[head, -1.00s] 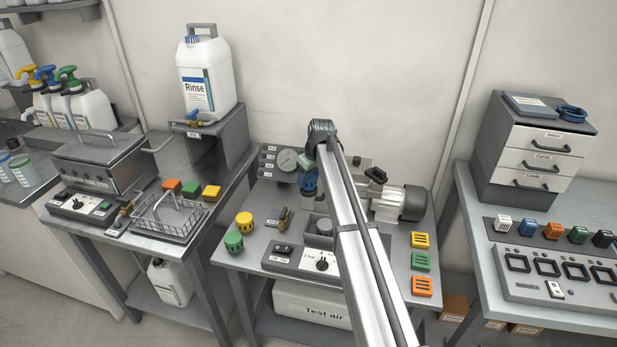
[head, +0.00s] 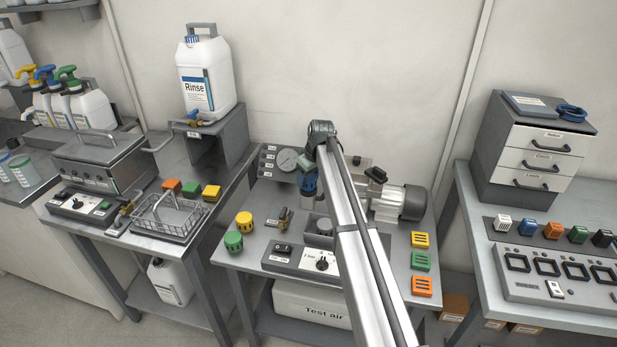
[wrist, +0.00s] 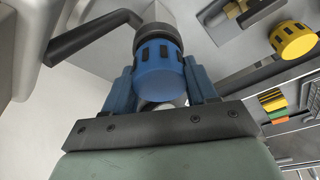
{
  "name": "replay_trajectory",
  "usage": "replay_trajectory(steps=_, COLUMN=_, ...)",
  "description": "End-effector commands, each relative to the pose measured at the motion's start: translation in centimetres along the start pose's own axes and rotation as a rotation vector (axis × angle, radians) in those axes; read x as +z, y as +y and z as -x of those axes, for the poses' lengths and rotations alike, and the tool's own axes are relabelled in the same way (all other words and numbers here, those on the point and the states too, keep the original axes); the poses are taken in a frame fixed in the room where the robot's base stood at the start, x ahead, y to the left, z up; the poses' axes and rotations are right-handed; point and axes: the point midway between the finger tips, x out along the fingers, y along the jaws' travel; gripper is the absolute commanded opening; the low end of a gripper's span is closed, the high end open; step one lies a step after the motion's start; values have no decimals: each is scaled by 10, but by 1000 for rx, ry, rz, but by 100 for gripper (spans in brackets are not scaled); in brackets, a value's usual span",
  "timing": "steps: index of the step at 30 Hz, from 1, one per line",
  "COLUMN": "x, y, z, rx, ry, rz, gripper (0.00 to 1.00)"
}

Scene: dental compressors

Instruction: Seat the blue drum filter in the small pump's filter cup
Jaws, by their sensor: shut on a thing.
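The blue drum filter (wrist: 160,68), with dark slots around its rim, is between the two blue fingers of my gripper (wrist: 158,80) in the wrist view. The gripper is shut on it. The filter's far end is against or just in front of a grey tapered part (wrist: 158,14); I cannot tell whether they touch or whether this is the filter cup. In the head view my gripper (head: 309,184) is low over the middle bench, left of the pump with its grey motor (head: 390,202). My arm covers part of the pump, and no filter cup is clear there.
Yellow (head: 244,219) and green (head: 233,241) drums sit at the bench's left. Slotted yellow, green and orange blocks (head: 421,261) line its right side. A switch box (head: 300,258) is at the front. A black lever (wrist: 88,38) is close by.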

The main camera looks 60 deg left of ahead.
Motion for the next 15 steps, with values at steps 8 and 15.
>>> replay_trajectory(steps=8, x=1, y=0, z=-4, rx=0, ry=0, rz=0, gripper=28)
replay_trajectory(steps=15, x=2, y=0, z=-8, rx=0, ry=1, rz=0, gripper=28)
